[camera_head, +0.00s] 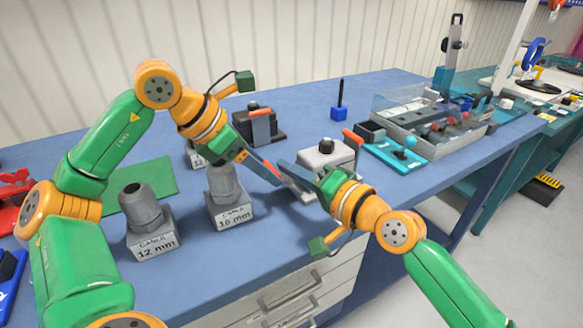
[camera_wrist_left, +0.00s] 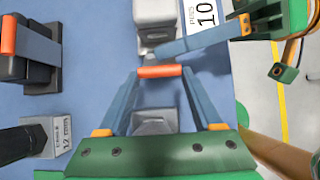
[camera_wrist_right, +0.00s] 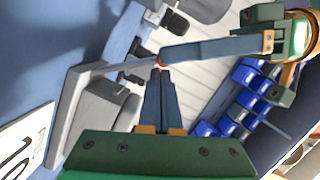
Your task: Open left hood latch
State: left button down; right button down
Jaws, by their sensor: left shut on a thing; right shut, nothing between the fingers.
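The grey hood (camera_head: 322,156), a block with a black knob on top, stands on the bench in the head view. An orange-ended lever (camera_head: 352,136) shows at its right side. My left gripper (camera_head: 276,180) is at the hood's left side, shut on an orange latch handle (camera_wrist_left: 162,71); the left wrist view shows the bar between both fingertips. My right gripper (camera_head: 284,165) is shut and empty, its fingertips close to the same handle. The right wrist view shows these fingertips (camera_wrist_right: 160,72) by the handle's end; I cannot tell whether they touch. The latch's pivot is hidden by the grippers.
A dark block with an orange lever (camera_head: 260,122) stands behind.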

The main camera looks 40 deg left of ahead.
dwell(0.3)
pick_arm(q)
jog(key=shift+c, duration=0.9)
grip_release()
jog(key=shift+o, duration=0.7)
